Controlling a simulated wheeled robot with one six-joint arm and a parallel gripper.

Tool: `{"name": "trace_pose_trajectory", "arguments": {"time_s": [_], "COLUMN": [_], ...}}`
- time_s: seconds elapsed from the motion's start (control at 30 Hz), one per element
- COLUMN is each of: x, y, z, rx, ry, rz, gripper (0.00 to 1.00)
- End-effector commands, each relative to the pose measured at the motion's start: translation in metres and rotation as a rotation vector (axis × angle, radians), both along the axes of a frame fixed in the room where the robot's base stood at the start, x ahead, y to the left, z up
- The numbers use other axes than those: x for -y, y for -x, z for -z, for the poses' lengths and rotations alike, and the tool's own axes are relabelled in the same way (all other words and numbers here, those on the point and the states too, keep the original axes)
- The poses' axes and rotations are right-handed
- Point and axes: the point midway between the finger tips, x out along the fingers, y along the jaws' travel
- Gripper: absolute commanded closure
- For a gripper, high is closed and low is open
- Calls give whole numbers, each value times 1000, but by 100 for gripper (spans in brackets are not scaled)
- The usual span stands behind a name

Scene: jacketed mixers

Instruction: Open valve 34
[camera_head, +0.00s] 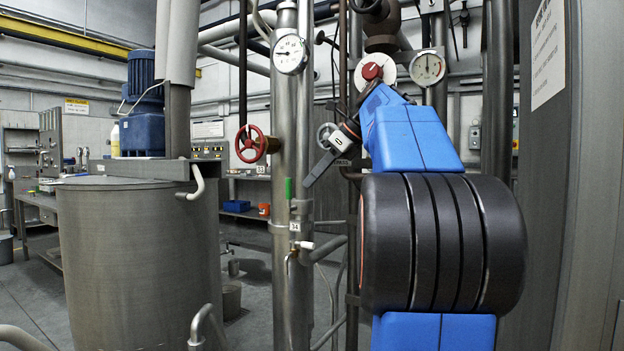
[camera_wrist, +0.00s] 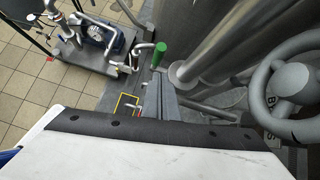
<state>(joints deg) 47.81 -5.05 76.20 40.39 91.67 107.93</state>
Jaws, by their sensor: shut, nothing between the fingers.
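Valve 34 sits on the thick vertical pipe in the middle of the head view, with a small white tag (camera_head: 295,227) reading 34. A narrow green handle (camera_head: 288,189) stands upright just above the tag. The green handle also shows in the wrist view (camera_wrist: 159,53), just beyond my fingertips. My gripper (camera_head: 309,182) is to the right of the handle in the head view, pointing down and left, apart from it in the picture. In the wrist view, my gripper (camera_wrist: 157,78) has its fingers together and nothing between them. The valve body is partly hard to make out.
A red handwheel (camera_head: 257,145) is left of the pipe. A grey handwheel (camera_head: 326,136) is close behind my gripper and looms at right in the wrist view (camera_wrist: 262,88). Gauges (camera_head: 289,54) are above. A large grey tank (camera_head: 135,260) stands left.

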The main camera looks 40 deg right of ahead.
Motion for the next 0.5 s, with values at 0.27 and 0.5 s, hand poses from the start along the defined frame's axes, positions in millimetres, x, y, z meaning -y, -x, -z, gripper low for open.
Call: {"name": "trace_pose_trajectory", "arguments": {"time_s": [0.27, 0.5], "x": [7, 11], "y": [8, 14], "z": [-39, -75], "rx": [-3, -5], "ry": [0, 1], "rz": [2, 2], "gripper": [100, 100]}}
